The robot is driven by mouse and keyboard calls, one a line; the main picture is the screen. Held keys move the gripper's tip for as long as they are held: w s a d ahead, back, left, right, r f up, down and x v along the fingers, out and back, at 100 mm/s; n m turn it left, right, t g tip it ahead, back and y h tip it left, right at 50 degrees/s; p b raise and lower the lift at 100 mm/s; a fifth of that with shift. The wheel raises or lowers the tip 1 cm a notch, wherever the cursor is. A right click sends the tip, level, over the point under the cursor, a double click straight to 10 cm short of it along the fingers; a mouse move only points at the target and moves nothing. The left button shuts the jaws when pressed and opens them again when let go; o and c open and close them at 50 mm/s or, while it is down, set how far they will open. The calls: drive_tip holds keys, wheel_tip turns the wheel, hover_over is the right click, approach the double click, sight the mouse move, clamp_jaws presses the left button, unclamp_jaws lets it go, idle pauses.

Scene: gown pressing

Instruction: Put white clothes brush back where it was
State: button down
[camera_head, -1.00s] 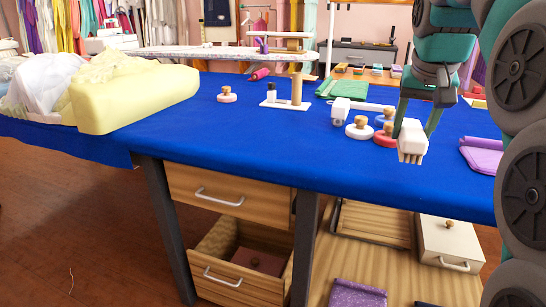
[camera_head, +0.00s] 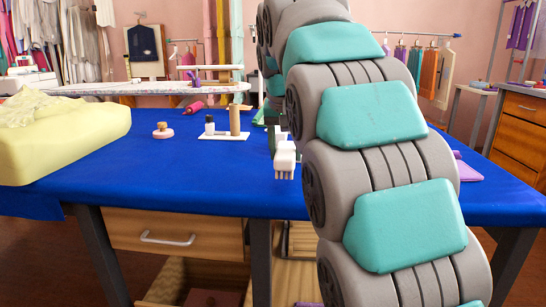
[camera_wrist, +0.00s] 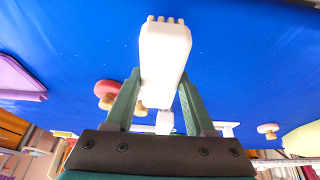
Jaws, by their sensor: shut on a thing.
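The white clothes brush (camera_head: 285,163) is in my gripper, over the blue-covered table (camera_head: 200,185), with its bristles pointing down in the head view. It also shows in the wrist view (camera_wrist: 165,50), large and between the fingers. My gripper (camera_wrist: 162,80) is shut on the brush body. In the head view my arm hides most of the gripper and the table behind it. I cannot tell whether the bristles touch the table.
A small white stand with a wooden post (camera_head: 235,121) is left of the brush. A wooden-knobbed disc (camera_head: 163,132) and a pale yellow block (camera_head: 65,140) are farther left. A red knobbed disc (camera_wrist: 107,88) and purple cloth (camera_wrist: 18,80) show in the wrist view.

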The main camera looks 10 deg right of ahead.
drive_tip(key=w, duration=0.1)
drive_tip(key=w+a, duration=0.1)
drive_tip(key=w, duration=0.3)
drive_tip(key=shift+w+a+f+p, duration=0.25)
drive_tip(key=shift+p, duration=0.05)
drive_tip(key=shift+f, duration=1.75)
drive_tip(key=shift+f, duration=0.15)
drive_tip(key=shift+c, duration=1.3)
unclamp_jaws()
drive_tip(key=p+v, duration=0.3)
drive_tip(key=v, duration=0.9)
drive_tip(key=shift+s, duration=0.1)
